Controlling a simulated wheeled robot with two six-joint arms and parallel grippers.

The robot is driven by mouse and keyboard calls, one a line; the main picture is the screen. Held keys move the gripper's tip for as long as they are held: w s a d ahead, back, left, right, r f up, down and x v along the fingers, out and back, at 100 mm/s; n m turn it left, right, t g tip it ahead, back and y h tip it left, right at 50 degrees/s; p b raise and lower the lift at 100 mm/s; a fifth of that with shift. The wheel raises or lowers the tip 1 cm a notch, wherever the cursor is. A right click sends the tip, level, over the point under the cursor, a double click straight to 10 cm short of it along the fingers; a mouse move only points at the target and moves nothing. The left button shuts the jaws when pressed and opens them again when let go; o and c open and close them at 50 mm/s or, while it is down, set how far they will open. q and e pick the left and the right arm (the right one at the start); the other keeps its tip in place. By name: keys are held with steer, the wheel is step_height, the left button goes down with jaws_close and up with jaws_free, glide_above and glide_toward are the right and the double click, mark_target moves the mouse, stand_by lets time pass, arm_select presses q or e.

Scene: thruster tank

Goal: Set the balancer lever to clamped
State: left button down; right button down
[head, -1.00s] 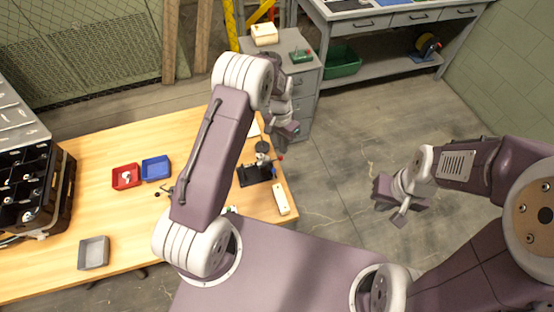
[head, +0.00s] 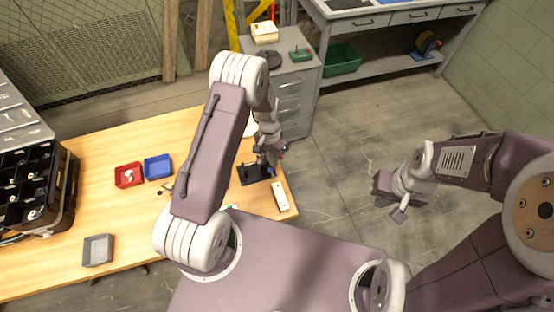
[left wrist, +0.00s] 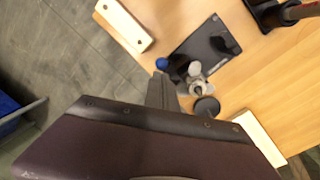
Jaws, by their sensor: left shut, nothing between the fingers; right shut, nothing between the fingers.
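The balancer stands on a black base plate (head: 252,174) near the right end of the wooden table. In the left wrist view its plate (left wrist: 208,52) carries a metal post (left wrist: 196,76), a blue knob (left wrist: 162,64) and a dark round disc (left wrist: 207,107). My left gripper (head: 272,156) is shut and empty, pointing down just over the balancer; in the left wrist view its grey finger (left wrist: 161,92) is close to the blue knob, contact unclear. The lever's setting cannot be read. My right gripper (head: 398,211) is shut and empty above the floor, far from the table.
A white bar (head: 280,197) lies at the table's right edge. A red bin (head: 128,184), blue bin (head: 158,176), grey tray (head: 97,262) and black rack (head: 68,190) are further left. A grey drawer cabinet (head: 290,105) stands behind the table. The floor on the right is clear.

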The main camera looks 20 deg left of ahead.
arm_select(q)
steer(key=shift+s+a, duration=0.35)
steer(key=shift+a, duration=0.1)
steer(key=shift+w+d+f, duration=0.2)
steer(key=shift+w+d, duration=0.25)
steer(key=shift+d, duration=0.25)
